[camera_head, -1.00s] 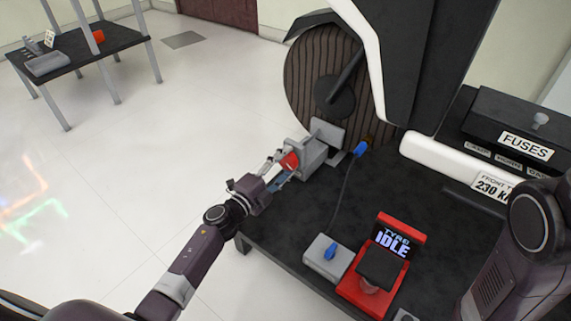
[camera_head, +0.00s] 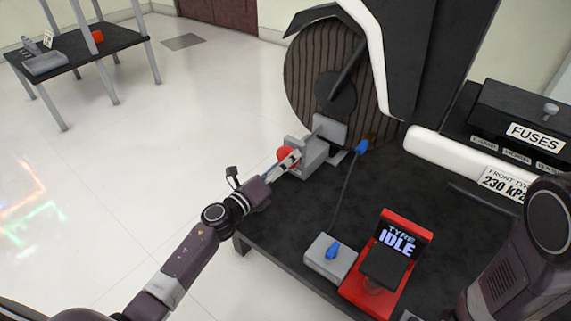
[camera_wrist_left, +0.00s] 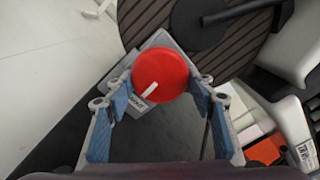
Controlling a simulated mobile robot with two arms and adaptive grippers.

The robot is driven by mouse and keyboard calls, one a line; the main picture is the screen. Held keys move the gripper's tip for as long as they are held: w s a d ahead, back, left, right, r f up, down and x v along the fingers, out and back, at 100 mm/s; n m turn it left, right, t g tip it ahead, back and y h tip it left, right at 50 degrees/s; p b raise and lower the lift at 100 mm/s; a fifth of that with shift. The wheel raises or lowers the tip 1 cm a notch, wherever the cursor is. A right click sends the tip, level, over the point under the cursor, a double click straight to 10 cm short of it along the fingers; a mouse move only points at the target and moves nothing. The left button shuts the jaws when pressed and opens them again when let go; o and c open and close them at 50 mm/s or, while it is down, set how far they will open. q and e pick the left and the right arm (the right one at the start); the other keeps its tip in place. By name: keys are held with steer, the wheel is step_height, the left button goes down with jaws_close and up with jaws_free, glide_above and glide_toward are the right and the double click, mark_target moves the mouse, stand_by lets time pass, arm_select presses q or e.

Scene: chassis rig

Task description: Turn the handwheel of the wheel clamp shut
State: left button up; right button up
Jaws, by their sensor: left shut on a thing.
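The red round handwheel (camera_wrist_left: 160,76) with a small white mark sits on the front of the grey wheel clamp (camera_head: 313,160). It also shows in the head view (camera_head: 284,154), partly covered by a finger. The clamp stands at the table edge against the foot of the large ribbed tyre (camera_head: 305,85). My left gripper (camera_head: 291,161) is shut on the handwheel. In the left wrist view its two blue-padded fingers lie on either side of the wheel's rim. My right gripper is out of view; only part of my right arm shows.
A red tyre display reading "IDLE" (camera_head: 400,240) and a grey box with a blue knob (camera_head: 330,257) stand on the dark table (camera_head: 285,235). A cable runs from the box towards a blue connector (camera_head: 361,146) near the clamp. A fuse box (camera_head: 520,125) is at right.

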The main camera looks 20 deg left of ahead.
arm_select(q)
steer(key=shift+f+m, duration=0.15)
steer(key=shift+m, duration=0.45)
steer(key=o, duration=1.2)
steer(key=shift+c, duration=0.2)
steer(key=v, duration=1.2)
